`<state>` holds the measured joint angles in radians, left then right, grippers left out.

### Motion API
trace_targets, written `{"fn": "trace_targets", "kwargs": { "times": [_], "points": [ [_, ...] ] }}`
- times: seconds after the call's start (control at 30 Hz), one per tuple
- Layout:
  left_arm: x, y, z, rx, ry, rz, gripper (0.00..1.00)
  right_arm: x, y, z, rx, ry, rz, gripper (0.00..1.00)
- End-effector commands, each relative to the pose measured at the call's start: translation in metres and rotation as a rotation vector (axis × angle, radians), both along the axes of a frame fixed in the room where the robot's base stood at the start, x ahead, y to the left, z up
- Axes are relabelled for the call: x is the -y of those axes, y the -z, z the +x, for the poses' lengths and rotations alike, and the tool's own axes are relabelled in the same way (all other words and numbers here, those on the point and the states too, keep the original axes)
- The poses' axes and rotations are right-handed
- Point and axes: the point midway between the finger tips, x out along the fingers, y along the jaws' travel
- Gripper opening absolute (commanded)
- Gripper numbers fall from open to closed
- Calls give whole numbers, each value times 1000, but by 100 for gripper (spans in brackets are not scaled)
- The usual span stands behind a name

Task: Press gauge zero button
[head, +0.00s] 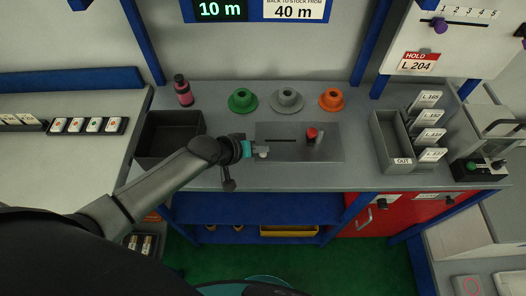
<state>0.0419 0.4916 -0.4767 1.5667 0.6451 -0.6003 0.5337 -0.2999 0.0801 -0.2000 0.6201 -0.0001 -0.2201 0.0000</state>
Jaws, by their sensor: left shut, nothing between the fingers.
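My left gripper (262,152) is shut and empty, at the left end of a flat grey metal plate (330,155) on the bench. Its pale fingertips are over or beside the plate; I cannot tell if they touch it. The plate has a dark slot and a red-topped post (311,134) beside a small metal upright. A display (221,10) above reads 10 m. I cannot identify a button marked as gauge zero; the gripper may hide part of the plate. My right gripper is not in view.
A dark open bin (141,140) is left. A card rack (390,140) and a black box with green and red knobs (480,170) are right.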

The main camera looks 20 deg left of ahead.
Motion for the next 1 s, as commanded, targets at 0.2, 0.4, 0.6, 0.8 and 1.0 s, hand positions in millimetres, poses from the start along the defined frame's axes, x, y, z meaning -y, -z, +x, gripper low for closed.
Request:
{"fn": "trace_targets", "kwargs": {
  "times": [0.2,0.4,0.6,0.8,1.0],
  "points": [
    [0,0,0,1,-1,0,0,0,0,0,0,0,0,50],
    [0,2,0,1,-1,0,0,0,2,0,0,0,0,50],
    [0,5,0,1,-1,0,0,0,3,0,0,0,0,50],
    [0,7,0,0,0,0,0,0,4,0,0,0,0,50],
    [0,9,0,0,0,0,0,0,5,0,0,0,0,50]
  ]
}}
